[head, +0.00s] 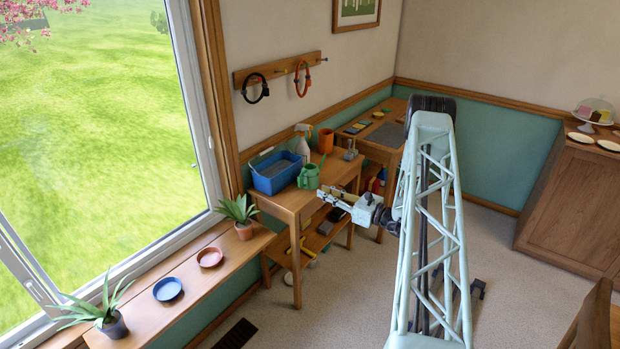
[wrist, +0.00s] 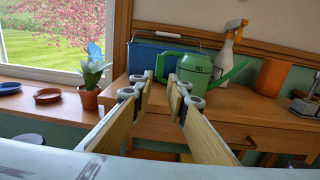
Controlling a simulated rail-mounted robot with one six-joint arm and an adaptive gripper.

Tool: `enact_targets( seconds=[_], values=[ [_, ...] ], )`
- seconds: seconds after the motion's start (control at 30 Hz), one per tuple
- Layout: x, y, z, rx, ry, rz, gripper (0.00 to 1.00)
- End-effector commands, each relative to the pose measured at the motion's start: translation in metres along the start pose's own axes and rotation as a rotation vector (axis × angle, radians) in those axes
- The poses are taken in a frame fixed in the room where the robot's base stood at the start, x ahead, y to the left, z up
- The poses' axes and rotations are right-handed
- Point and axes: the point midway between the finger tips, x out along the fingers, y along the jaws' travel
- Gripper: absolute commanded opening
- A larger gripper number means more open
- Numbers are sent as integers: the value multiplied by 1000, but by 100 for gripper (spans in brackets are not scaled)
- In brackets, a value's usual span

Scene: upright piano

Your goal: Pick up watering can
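The green watering can (head: 309,177) stands upright on the wooden side table (head: 289,203), in front of a blue bin. My gripper (head: 322,192) is in front of the table, a little to the right of and below the can in the head view. In the wrist view my gripper (wrist: 160,93) is open, with nothing between its two fingers. The fingertips cover a small lower part of the can.
The blue bin (head: 268,180), a spray bottle (head: 303,143) and an orange pot (head: 326,140) stand close around the can. The windowsill (head: 207,282) holds potted plants and saucers. Open floor (head: 325,310) lies in front of the table.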

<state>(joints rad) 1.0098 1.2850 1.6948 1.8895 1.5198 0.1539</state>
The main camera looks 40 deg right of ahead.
Motion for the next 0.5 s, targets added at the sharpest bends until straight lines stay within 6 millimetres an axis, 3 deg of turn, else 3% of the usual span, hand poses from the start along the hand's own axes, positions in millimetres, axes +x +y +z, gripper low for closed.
enact_targets(
  seconds=[0.5],
  values=[
    [54,1,0,-1,0,3,15]
  ],
)
